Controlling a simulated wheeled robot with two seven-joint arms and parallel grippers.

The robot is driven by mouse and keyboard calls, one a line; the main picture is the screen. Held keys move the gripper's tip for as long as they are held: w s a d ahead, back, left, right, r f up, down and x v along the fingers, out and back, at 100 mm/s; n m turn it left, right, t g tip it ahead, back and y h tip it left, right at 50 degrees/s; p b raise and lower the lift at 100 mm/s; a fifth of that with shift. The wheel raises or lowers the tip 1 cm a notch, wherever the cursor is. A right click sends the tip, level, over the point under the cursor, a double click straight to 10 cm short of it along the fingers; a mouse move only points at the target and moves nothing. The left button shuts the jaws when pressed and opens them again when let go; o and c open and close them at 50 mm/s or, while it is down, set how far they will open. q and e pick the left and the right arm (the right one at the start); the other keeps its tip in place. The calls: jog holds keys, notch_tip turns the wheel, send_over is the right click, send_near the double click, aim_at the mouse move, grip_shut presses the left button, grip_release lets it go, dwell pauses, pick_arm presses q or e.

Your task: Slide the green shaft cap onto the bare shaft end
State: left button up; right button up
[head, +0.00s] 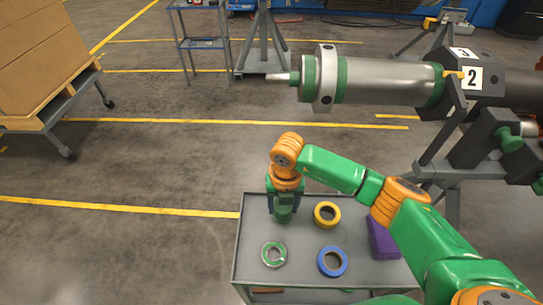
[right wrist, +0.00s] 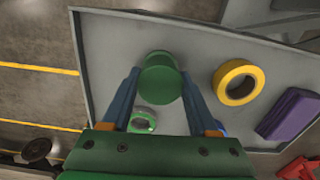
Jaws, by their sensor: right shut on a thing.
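The green shaft cap (head: 283,212) is in my right gripper (head: 284,203), above the grey cart top. In the right wrist view the round green cap (right wrist: 161,82) sits between the two blue fingers of my right gripper (right wrist: 160,84), which is shut on it. I cannot tell whether the cap touches the cart. The bare shaft end (head: 278,77) is the thin light tip at the left end of the rotor (head: 390,82). It lies higher in the head view, clear of the gripper. My left gripper is not in view.
The cart (head: 253,215) also carries a yellow ring (head: 327,204), a blue ring (head: 332,248), a green-and-silver ring (head: 281,262) and a purple block (head: 383,238). A dark stand (head: 466,130) marked 2 and 3 holds the rotor's right side. Floor left of the cart is clear.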

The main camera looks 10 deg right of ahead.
notch_tip(320, 180, up, 7)
jog(key=p, duration=0.4)
jog(key=shift+r+n, duration=0.25)
jog(key=shift+n, duration=0.15)
jog(key=n, duration=0.1)
jog(key=r+n, duration=0.1)
jog(key=n, duration=0.1)
jog(key=shift+d, duration=0.15)
jog(key=n, duration=0.1)
jog(key=r+n, duration=0.1)
jog(key=n, duration=0.3)
jog(key=shift+s+d+r+b, duration=0.15)
jog(key=shift+s+r+b, duration=0.1)
jog(key=shift+b, duration=0.15)
jog(key=s+d+r+n+b, duration=0.1)
jog(key=s+r+n, duration=0.2)
jog(key=n, duration=1.1)
jog(key=s+d+r+n+b, duration=0.1)
jog(key=s+d+r+n, duration=0.1)
jog(key=n, duration=1.3)
jog(key=shift+s+d+r+n, duration=0.3)
jog(key=shift+s+r, duration=0.35)
jog(key=shift+s, duration=0.55)
